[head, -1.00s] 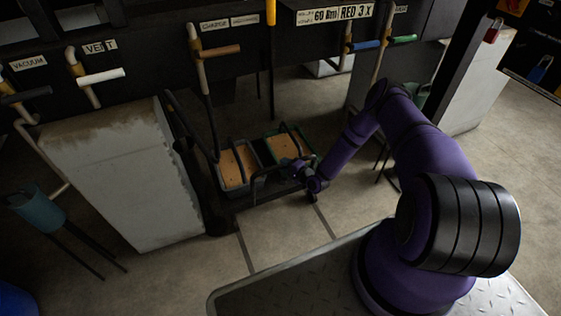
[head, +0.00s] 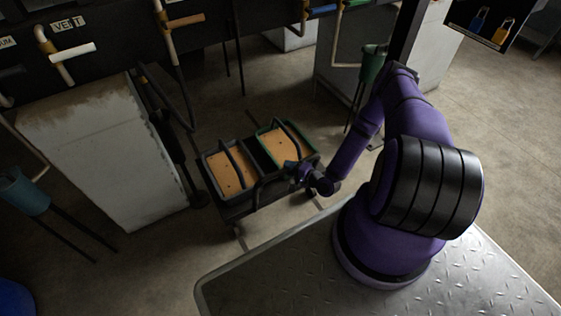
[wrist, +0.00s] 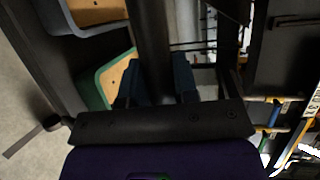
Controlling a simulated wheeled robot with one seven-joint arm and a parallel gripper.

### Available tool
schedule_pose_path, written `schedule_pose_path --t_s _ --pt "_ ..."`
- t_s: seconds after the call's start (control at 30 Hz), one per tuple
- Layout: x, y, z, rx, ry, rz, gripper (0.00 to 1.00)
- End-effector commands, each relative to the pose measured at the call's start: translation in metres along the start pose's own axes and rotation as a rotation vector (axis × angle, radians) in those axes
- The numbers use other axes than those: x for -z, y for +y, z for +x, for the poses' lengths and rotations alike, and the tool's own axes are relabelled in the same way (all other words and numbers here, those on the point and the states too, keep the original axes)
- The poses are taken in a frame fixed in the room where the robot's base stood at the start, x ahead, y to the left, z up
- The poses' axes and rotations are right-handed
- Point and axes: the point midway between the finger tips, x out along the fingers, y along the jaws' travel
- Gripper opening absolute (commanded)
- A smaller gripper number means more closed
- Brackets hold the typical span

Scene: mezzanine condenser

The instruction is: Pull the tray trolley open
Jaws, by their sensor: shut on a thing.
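The tray trolley (head: 243,209) stands low on the floor in the head view, a dark frame with a bar handle along its near side. It carries two trays with tan panels, a grey-blue-rimmed tray (head: 206,171) on the left and a green-rimmed tray (head: 262,133) on the right. My gripper (head: 296,172) is at the right end of the trolley's near side. In the wrist view my gripper's two blue fingers (wrist: 157,82) are on either side of a dark bar (wrist: 150,35), the trolley's handle, and are shut on it. The fingertips are partly hidden by the bar.
A worn grey-white cabinet (head: 98,150) stands left of the trolley. A green funnel (head: 372,62) on thin legs stands behind my arm, and a blue one (head: 22,193) is at far left. Pipes with coloured handles line the back. Bare floor lies between trolley and my base.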

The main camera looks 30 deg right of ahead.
Motion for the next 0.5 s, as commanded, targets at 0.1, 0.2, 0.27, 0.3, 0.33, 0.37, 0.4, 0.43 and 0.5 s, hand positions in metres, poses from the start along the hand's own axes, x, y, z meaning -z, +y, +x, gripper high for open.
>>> schedule_pose_path --t_s 0.1,0.2,0.27,0.3,0.33,0.37,0.4,0.43,0.5 --pt "-0.005 0.005 -0.019 -0.004 0.002 0.003 0.00" --pt "-0.009 0.007 -0.030 -0.003 0.003 0.001 0.00" --pt "-0.012 0.008 -0.035 -0.003 0.002 0.001 0.00" --pt "-0.013 0.009 -0.038 -0.003 0.002 0.001 0.00" --pt "-0.014 0.009 -0.040 -0.003 0.001 0.001 0.00" --pt "-0.014 0.009 -0.042 -0.003 0.001 0.000 0.00" --pt "-0.015 0.010 -0.043 -0.003 0.001 0.000 0.00" --pt "-0.015 0.010 -0.045 -0.003 0.002 -0.001 0.00" --pt "-0.016 0.011 -0.046 -0.003 0.002 -0.001 0.00"
